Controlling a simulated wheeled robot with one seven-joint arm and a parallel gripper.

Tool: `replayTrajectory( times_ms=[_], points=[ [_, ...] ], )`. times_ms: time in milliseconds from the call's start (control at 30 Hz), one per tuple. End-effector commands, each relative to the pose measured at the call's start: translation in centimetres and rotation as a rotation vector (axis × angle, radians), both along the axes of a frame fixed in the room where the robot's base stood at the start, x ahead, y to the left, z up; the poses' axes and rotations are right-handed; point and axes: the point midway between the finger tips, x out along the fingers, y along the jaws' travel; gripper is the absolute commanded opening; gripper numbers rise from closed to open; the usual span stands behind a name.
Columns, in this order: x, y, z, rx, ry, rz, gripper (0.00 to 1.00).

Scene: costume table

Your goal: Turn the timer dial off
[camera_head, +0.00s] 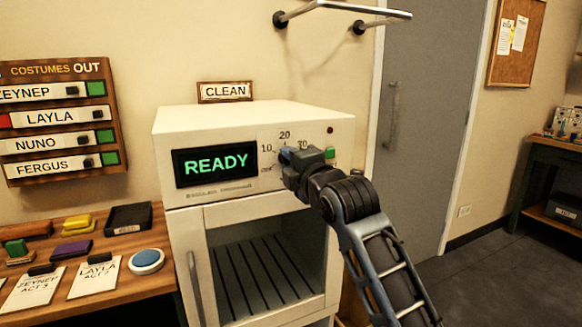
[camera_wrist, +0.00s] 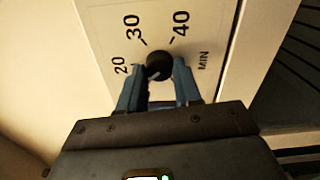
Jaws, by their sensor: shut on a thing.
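The timer dial (camera_wrist: 159,64) is a small round black knob on the pale front panel, with the marks 20, 30, 40 and MIN around it in the wrist view. My gripper (camera_wrist: 158,72) is shut on the dial, with one blue finger on each side of it. In the head view my gripper (camera_head: 290,157) is at the panel and hides the dial. The marks 10, 20 and 30 show around it there, with a small unreadable label at lower left. I cannot tell clearly which mark the dial points to.
The white cabinet (camera_head: 183,120) has a green READY display (camera_head: 215,164), a red light (camera_head: 331,130) and a green button (camera_head: 330,152). Its slatted chamber is below my arm. A wooden table (camera_head: 130,245) with cards and blocks stands left. A wall rail (camera_head: 345,10) is above.

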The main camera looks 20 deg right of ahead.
Motion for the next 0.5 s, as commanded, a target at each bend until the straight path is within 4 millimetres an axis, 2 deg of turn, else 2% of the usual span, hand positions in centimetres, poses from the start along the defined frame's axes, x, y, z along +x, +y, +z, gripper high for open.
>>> replayTrajectory(
  times_ms=[500],
  points=[
    [0.01, 0.06, -0.45, -0.491, 0.002, 0.002, 0.03]
  ],
)
